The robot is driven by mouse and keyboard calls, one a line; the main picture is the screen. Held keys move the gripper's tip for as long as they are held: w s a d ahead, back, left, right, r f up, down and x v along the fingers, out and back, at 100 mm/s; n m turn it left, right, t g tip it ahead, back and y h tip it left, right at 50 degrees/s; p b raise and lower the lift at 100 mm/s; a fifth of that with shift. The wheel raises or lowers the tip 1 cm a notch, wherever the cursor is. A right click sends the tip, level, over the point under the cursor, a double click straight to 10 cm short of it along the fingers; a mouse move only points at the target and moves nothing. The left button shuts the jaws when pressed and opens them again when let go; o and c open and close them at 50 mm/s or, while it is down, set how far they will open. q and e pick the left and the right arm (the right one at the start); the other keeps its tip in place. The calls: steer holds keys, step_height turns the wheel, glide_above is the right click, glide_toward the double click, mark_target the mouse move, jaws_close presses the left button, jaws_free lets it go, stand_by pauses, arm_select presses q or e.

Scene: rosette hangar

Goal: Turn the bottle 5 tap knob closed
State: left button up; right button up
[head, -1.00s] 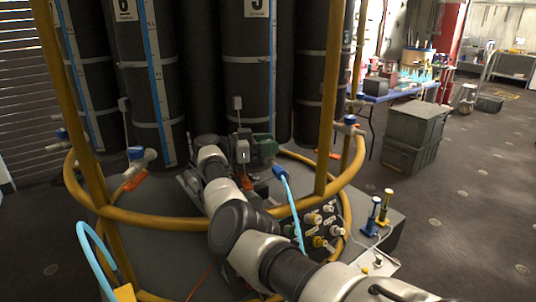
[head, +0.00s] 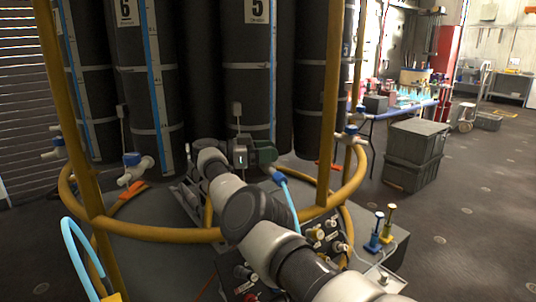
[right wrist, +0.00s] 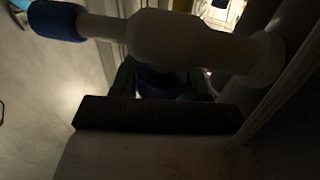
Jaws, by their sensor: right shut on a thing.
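Bottle 5 (head: 247,80) is a tall black cylinder behind the yellow ring rail, with a white label reading 5 near its top. My right gripper (head: 240,157) is at its foot, at the tap, which it largely hides in the head view. In the right wrist view the pale tap body (right wrist: 165,35) crosses above the gripper. The dark blue knob (right wrist: 160,79) sits between the gripper's fingers, which are shut on it. The knob's turn angle is too dark to read. A blue fitting with a light blue hose (head: 289,197) hangs beside the gripper. My left gripper is not in view.
Yellow posts and ring rails (head: 160,234) surround the bottles, close to my right arm. Bottle 6's tap (head: 135,168) sticks out at left. A panel with several fittings (head: 325,240) lies below my arm. Grey crates (head: 416,153) stand right, with open floor around them.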

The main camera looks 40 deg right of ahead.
steer(key=shift+f, duration=0.1)
steer(key=o, duration=0.9)
step_height(320, 180, up, 4)
steer(key=shift+f, duration=0.1)
steer(key=shift+s+d+r+b, duration=0.3)
steer(key=shift+s+b, duration=0.1)
steer(key=shift+b, duration=0.65)
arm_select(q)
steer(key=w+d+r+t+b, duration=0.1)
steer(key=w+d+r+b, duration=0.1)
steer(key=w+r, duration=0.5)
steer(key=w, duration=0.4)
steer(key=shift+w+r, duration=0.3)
arm_select(e)
steer(key=s+d+r, duration=0.1)
steer(key=s+r, duration=0.1)
steer(key=s, duration=0.1)
steer(key=s+d+r, duration=0.1)
steer(key=s+r, duration=0.1)
steer(key=s, duration=0.1)
steer(key=s+d+r, duration=0.1)
steer(key=s+r, duration=0.1)
steer(key=s, duration=0.2)
steer(key=shift+s+d+r, duration=0.1)
steer(key=shift+r, duration=0.2)
